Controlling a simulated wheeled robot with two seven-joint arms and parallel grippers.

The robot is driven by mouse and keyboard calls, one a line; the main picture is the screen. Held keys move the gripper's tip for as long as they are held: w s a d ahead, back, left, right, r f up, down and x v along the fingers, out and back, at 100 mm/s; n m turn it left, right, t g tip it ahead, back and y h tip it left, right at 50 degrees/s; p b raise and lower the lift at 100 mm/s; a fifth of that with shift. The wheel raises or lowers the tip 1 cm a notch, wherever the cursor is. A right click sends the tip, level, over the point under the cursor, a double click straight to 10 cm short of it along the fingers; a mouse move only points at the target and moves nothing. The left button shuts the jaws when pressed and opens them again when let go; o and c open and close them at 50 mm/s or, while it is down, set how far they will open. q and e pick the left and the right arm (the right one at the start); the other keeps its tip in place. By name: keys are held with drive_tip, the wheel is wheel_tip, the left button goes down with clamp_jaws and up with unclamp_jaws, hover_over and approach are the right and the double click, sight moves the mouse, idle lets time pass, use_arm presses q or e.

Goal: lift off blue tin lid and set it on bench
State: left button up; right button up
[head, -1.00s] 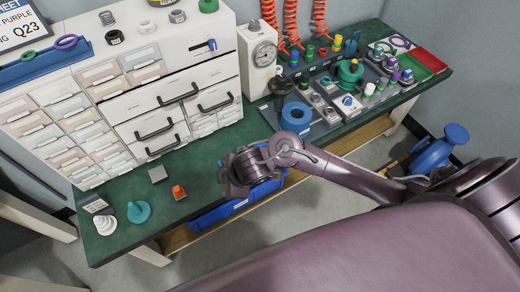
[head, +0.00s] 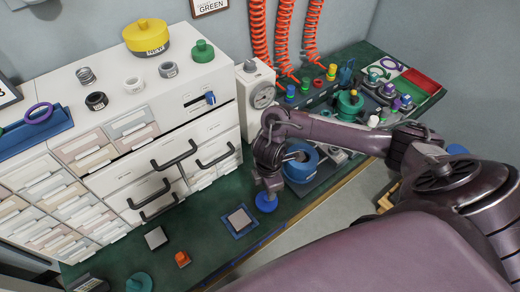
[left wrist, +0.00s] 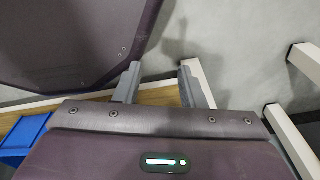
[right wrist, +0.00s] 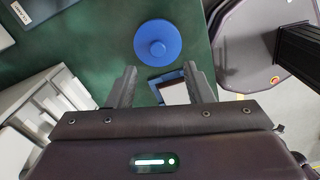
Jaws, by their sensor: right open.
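A round blue lid (head: 266,202) with a small central knob is on the green bench in the head view. In the right wrist view the lid (right wrist: 157,42) shows from above, beyond the fingertips. I cannot tell how high its underside sits. My right gripper (head: 270,184) is over the lid, pointing down; in the right wrist view its fingers (right wrist: 157,87) are apart with nothing between them. My left gripper (left wrist: 157,84) shows only in the left wrist view, with its fingers apart and empty.
A blue square tray (head: 240,221) with a grey plate lies beside the lid. A blue ring-shaped roll (head: 302,165) stands behind my right gripper. An orange piece (head: 183,259) and a grey block (head: 156,238) lie left. The white drawer cabinet (head: 130,187) stands behind.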

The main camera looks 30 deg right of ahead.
wheel_tip(320, 180, down, 4)
drive_tip(key=shift+s, duration=0.1)
drive_tip(key=f, duration=0.2)
drive_tip(key=shift+w+f+b, duration=0.2)
drive_tip(key=shift+f+b, duration=0.1)
drive_tip(key=shift+b, duration=0.1)
drive_tip(key=shift+d+f, duration=0.1)
drive_tip(key=shift+f, duration=0.2)
drive_tip(key=c, duration=0.9)
use_arm(q)
drive_tip(key=s, duration=0.1)
drive_tip(key=s+f, duration=0.1)
drive_tip(key=shift+s+a, duration=0.1)
drive_tip(key=shift+s, duration=0.3)
use_arm(e)
clamp_jaws()
drive_tip(key=shift+w+r, duration=0.1)
